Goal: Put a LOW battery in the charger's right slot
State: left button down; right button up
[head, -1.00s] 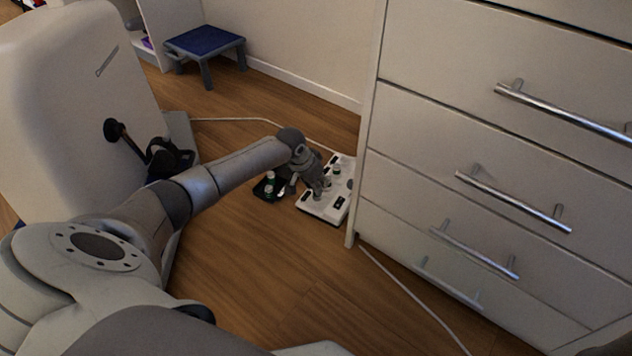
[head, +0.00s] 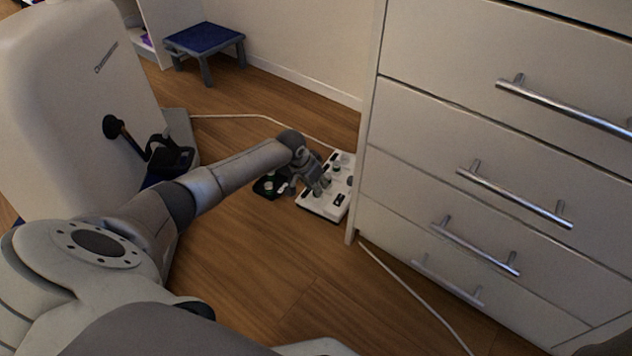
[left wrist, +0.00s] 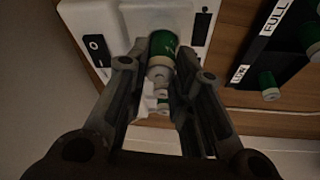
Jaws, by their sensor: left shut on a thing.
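The white charger (head: 314,204) lies on the floor beside the drawer unit; its white body also shows at the top of the left wrist view (left wrist: 80,18). My left gripper (head: 324,190) is over the charger, pointing down. In the left wrist view my left gripper (left wrist: 161,62) is shut on a green and white battery (left wrist: 162,46), held between the fingertips against the charger. I cannot tell how far it sits in a slot. A black tray (left wrist: 287,50) with FULL and LOW labels holds other green batteries, one by the LOW label (left wrist: 268,82). My right gripper is not in view.
The white drawer unit (head: 400,130) with metal handles stands close to the charger's right. White cables (head: 410,290) run along the wooden floor. A blue-topped step stool (head: 205,40) stands by the back wall. The floor in front of the charger is clear.

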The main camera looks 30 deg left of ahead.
pick_arm(q)
jog(key=shift+f, duration=0.7)
jog(key=c, duration=1.2)
grip_release()
jog(key=shift+r, duration=0.15)
jog(key=v, duration=1.1)
jog(key=shift+s+a+r, duration=0.1)
jog(key=shift+s+r, duration=0.1)
jog(key=shift+r, duration=0.1)
